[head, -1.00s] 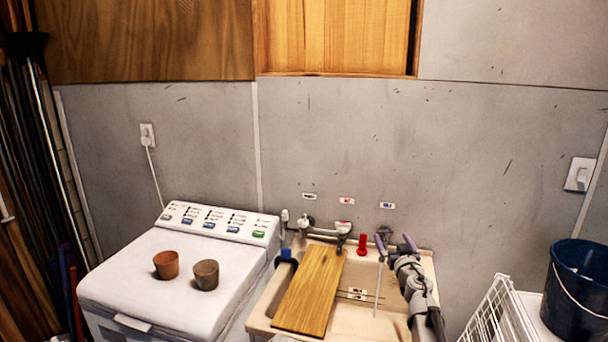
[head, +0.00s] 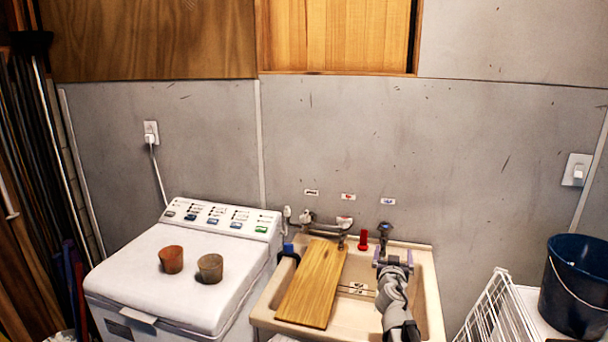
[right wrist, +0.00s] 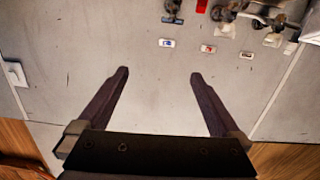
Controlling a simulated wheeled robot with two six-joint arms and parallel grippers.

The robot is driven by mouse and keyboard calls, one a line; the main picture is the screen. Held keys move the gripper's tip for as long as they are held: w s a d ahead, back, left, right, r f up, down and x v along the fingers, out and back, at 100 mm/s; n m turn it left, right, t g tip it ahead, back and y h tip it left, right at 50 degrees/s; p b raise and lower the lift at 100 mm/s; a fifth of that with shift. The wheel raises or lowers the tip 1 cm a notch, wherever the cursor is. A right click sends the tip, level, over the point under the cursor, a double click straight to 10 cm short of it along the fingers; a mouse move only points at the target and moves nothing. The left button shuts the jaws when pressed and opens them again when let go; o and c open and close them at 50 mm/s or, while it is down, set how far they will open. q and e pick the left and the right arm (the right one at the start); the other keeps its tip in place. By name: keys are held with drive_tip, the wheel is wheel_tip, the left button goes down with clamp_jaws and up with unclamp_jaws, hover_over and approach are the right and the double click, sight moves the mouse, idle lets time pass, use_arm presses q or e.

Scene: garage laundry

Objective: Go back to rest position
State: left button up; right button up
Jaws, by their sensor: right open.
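My right gripper (head: 394,257) is open and empty over the right part of the sink (head: 432,290), its fingers pointing at the wall. In the right wrist view its two dark fingers (right wrist: 159,78) stand wide apart with only grey wall between them. My left gripper is in neither view.
A wooden board (head: 313,285) lies across the sink's left part. Behind are the faucet (head: 343,223), a red object (head: 363,240) and a dark-topped fixture (head: 386,229). A washer (head: 150,262) bears two pots (head: 171,259) (head: 210,268). At right are a white rack (head: 497,310) and blue bucket (head: 575,290).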

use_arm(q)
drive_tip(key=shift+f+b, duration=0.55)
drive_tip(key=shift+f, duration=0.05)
use_arm(e)
drive_tip(key=s+a+f+n+g+y, duration=0.1)
drive_tip(key=s+a+f+g, duration=0.4)
drive_tip(key=s, duration=0.6)
drive_tip(key=s+a+f+n+g+y, duration=0.1)
drive_tip(key=s+a+f+n+g, duration=0.2)
drive_tip(key=s, duration=0.9)
drive_tip(key=s+a+f+n+g+y, duration=0.1)
drive_tip(key=s+a+f+n+g, duration=0.1)
drive_tip(key=s+a+f+g, duration=0.6)
drive_tip(key=s+a+f, duration=0.4)
drive_tip(key=f, duration=0.1)
drive_tip(key=shift+s+n+y, duration=0.15)
drive_tip(key=shift+n+y, duration=0.25)
drive_tip(key=shift+a, duration=0.1)
